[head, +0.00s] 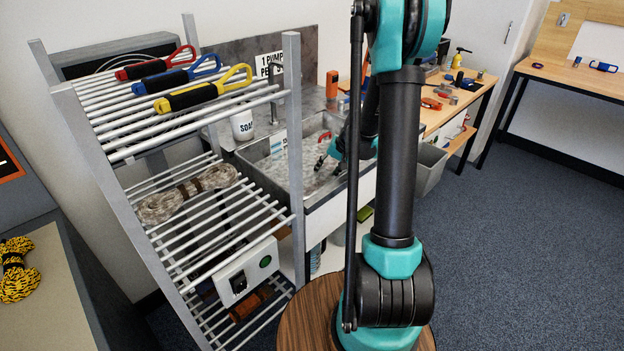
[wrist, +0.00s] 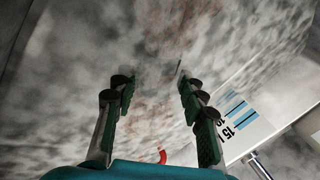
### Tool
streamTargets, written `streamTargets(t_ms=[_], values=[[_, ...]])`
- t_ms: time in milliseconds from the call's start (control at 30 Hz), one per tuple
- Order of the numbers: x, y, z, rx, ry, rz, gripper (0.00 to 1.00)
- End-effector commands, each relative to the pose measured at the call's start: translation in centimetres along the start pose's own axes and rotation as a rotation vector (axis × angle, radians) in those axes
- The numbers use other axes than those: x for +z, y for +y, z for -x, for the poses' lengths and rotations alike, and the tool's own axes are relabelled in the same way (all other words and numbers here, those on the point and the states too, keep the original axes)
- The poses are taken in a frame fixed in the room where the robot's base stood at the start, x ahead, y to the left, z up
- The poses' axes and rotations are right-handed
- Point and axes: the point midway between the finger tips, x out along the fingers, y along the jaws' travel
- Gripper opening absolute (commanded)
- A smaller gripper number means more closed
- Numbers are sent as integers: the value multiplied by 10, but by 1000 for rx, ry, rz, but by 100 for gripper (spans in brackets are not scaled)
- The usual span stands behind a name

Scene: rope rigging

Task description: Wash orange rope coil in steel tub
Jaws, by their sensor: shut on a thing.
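The steel tub (head: 307,213) stands behind the rack and is filled with cloudy grey water (head: 290,170). My gripper (head: 337,158) reaches down into it from the right. In the wrist view my gripper (wrist: 155,85) has its fingers parted around a faint reddish-brown patch in the murk. I take this patch for the orange rope coil, which is hidden by the water; its outline cannot be made out. The fingers are closed on it. A small red curved piece (head: 323,138) shows at the gripper and also in the wrist view (wrist: 162,157).
A metal rack (head: 292,110) stands left of the tub, with red, blue and yellow handled loops on top and a beige rope coil (head: 188,193) below. A soap container (head: 242,125) and a tap (head: 272,95) are behind the tub. A round wooden top (head: 300,325) is in front.

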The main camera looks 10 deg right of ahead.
Motion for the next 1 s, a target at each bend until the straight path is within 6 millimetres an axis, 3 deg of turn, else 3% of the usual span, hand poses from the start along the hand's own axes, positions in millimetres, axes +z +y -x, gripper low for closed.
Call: streamTargets(t_ms=[33,67,1000], values=[[3,15,4,25,1,7,0],[3,15,6,25,1,7,0],[-8,-16,59,18,3,6,0]])
